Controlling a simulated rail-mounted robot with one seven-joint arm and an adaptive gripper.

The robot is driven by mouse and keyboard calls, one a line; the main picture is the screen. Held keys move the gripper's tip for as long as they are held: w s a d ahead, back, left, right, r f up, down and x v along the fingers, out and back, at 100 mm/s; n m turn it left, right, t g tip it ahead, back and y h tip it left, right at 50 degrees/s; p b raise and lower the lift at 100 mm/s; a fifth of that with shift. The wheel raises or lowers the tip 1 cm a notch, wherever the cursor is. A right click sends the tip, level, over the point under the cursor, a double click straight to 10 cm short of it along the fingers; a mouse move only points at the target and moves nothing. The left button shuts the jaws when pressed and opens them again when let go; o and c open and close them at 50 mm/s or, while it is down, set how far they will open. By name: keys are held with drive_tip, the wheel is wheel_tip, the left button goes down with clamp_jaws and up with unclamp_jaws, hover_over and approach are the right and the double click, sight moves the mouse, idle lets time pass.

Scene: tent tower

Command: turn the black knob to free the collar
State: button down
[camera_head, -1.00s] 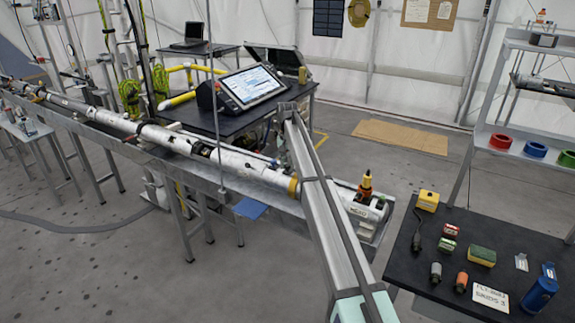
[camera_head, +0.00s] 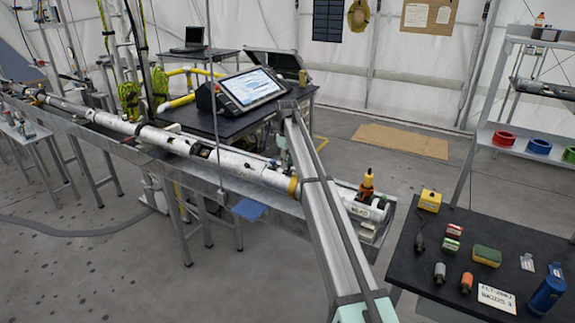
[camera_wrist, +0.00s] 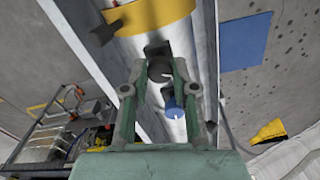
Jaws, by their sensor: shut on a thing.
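The white tube (camera_head: 240,164) lies along a long metal trough, with a yellow collar (camera_head: 292,187) near its right part. In the wrist view the yellow collar (camera_wrist: 155,14) crosses the top, with a dark lever-like piece (camera_wrist: 104,33) at its left edge. My gripper (camera_wrist: 159,68) has its two fingers closed around a dark round piece, which looks like the black knob (camera_wrist: 160,70), against the tube just below the collar. A small blue part (camera_wrist: 174,107) shows between the fingers. In the head view my forearm hides the gripper and knob.
An orange-topped fitting (camera_head: 367,186) stands on the tube's right end. A black table (camera_head: 450,235) with several small items is at the right. A desk with a tablet (camera_head: 252,89) stands behind the trough.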

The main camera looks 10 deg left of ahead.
drive_tip(key=n, duration=0.5)
drive_tip(key=shift+f+b, duration=0.1)
drive_tip(key=shift+b, duration=0.3)
drive_tip(key=c, duration=0.9)
unclamp_jaws()
wheel_tip(320, 180, up, 12)
